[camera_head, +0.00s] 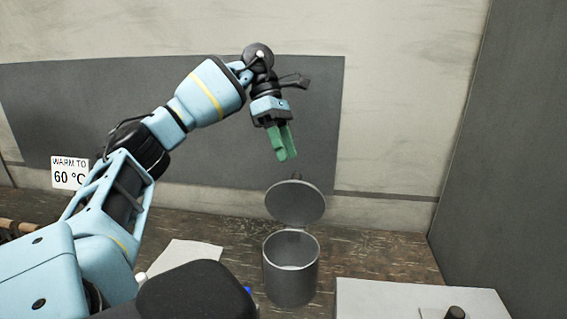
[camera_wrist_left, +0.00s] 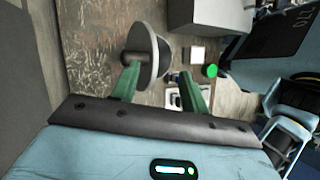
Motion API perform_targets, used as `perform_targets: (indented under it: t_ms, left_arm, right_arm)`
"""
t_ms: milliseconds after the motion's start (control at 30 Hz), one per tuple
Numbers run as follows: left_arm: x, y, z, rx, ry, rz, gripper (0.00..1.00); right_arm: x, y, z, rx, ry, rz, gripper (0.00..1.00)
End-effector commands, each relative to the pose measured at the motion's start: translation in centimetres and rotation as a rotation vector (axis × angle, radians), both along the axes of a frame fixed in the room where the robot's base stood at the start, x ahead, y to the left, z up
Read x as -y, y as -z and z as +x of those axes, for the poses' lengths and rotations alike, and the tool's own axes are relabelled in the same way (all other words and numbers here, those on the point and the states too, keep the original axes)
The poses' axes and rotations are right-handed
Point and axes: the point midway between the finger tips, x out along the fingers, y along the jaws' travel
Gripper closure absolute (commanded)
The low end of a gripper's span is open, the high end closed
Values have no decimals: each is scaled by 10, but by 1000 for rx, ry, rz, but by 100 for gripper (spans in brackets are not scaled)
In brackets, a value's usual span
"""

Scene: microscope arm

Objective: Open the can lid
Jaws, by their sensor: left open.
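My left gripper (camera_head: 285,158) points down, open and empty, just above the lid with a small visible gap. In the left wrist view, the lid (camera_wrist_left: 155,52) shows beyond the green fingers, nearer the left one; I cannot tell whether they touch. My right gripper is not in view.
A white box (camera_head: 385,298) with a black knob (camera_head: 456,312) stands at the lower right. A white sheet (camera_head: 185,256) lies left of the can. A sign reading "WARM TO 60 °C" (camera_head: 69,173) is at the left. A grey panel (camera_head: 500,150) bounds the right side.

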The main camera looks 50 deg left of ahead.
Motion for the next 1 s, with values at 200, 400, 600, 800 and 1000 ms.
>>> perform_targets:
  t_ms: [200, 400, 600, 800, 1000]
  left_arm:
    - [21, -2, -20, -2, 2, 2, 55]
    - [43, -4, -40, -1, 2, 3, 55]
    - [61, -6, -56, -2, 1, 2, 55]
    - [71, -8, -65, -2, 0, 1, 55]
    - [73, -9, -66, -2, -1, 0, 55]
  right_arm:
    - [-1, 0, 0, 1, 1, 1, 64]
    - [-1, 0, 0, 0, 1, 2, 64]
    - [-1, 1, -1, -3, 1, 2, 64]
    - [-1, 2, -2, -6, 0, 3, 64]
    - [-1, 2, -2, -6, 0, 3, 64]
